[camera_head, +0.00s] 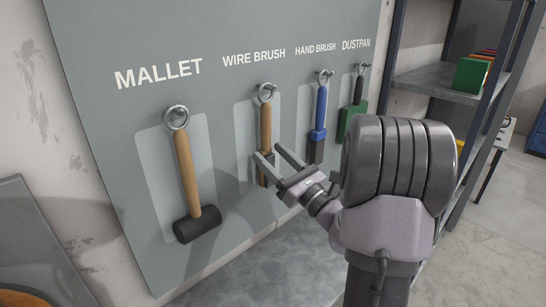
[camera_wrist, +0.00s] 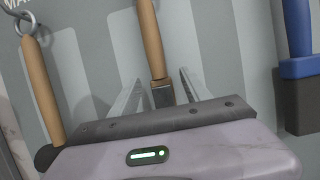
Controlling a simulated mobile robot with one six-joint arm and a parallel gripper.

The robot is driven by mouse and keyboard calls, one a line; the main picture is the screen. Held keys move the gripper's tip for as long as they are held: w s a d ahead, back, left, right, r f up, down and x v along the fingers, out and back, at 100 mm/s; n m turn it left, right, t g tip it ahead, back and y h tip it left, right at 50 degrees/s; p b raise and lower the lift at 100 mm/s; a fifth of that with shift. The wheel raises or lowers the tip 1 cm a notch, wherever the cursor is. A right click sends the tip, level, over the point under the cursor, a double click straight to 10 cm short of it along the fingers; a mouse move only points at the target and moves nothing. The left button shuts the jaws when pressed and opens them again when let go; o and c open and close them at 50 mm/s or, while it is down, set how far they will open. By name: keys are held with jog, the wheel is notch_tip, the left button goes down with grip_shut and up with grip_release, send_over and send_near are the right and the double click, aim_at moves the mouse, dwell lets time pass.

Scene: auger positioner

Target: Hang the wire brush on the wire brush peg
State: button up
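The wire brush (camera_head: 265,127) has a wooden handle and a darker lower end. It hangs upright by a ring on the wire brush peg (camera_head: 266,90), under the WIRE BRUSH label. My gripper (camera_head: 267,150) is at the lower part of the brush, with its fingers pointing at the board. In the wrist view the wire brush (camera_wrist: 151,40) stands between the two spread fingers of my gripper (camera_wrist: 160,82), with gaps visible on both sides. The brush's lower end is partly hidden by my gripper.
A mallet (camera_head: 188,170) hangs to the left. A blue-handled hand brush (camera_head: 319,118) and a green dustpan (camera_head: 352,115) hang close on the right. All hang on the grey board (camera_head: 105,70). A shelf (camera_head: 440,80) stands at the right.

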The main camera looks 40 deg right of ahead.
jog(key=b+v, duration=0.3)
jog(key=v, duration=1.4)
jog(key=w+a+n+g+y, duration=0.3)
jog(key=a+n+g+y, duration=0.6)
jog(key=a, duration=0.9)
jog(key=s+a+f+n+g+h, duration=0.2)
jog(key=s+a+f+n+g, duration=0.3)
jog(key=a+n, duration=0.3)
jog(key=s+a+f+n+g+h, duration=0.2)
jog(key=s+a+f+n+g, duration=0.1)
jog(key=s+a+n+g, duration=0.4)
jog(key=w+r+n+t+h, duration=0.1)
jog(key=n, duration=0.1)
jog(key=w+d+r+n+t+h, duration=0.1)
jog(key=n+t+h, duration=0.1)
jog(key=w+r+n+t+h, duration=0.1)
jog(key=n+h, duration=0.1)
jog(key=shift+d+r+n+t, duration=0.2)
jog(key=shift+r+n+t, duration=0.05)
jog(key=shift+n+t, duration=0.05)
